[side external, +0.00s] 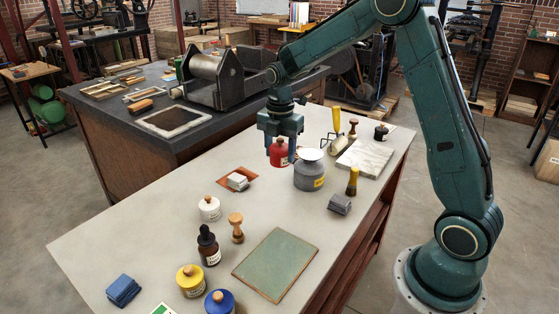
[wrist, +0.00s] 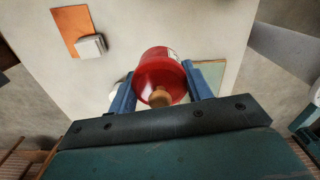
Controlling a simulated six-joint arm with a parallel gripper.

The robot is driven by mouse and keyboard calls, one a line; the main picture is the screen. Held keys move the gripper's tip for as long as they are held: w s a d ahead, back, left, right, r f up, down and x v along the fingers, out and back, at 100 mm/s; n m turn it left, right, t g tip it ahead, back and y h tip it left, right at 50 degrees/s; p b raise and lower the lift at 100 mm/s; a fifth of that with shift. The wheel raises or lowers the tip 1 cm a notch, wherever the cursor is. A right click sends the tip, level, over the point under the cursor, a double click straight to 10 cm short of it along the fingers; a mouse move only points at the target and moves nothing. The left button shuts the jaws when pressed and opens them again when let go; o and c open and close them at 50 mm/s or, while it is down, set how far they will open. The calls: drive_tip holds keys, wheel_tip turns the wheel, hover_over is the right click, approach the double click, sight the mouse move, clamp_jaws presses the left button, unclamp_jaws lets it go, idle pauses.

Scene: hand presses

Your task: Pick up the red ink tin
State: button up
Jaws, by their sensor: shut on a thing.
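The red ink tin (side external: 279,153) has a rounded red body and a pale label. In the wrist view the red tin (wrist: 160,72) sits between the two blue fingers, its tan knob towards the camera. My gripper (side external: 281,143) points down over the tin in the side view. My gripper also shows in the wrist view (wrist: 158,76), shut on the tin with a finger on each side. I cannot tell whether the tin's base touches the table.
A grey can (side external: 310,171) stands close right of the tin. An orange sheet with a white block (side external: 238,181) lies to the left. A white jar (side external: 209,208), wooden stamp (side external: 236,228), brayer (side external: 338,142) and marble slab (side external: 364,157) share the pale table (side external: 150,240).

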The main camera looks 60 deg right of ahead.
sight(280, 139)
drive_tip(key=shift+r, duration=2.05)
drive_tip(key=shift+s, duration=0.1)
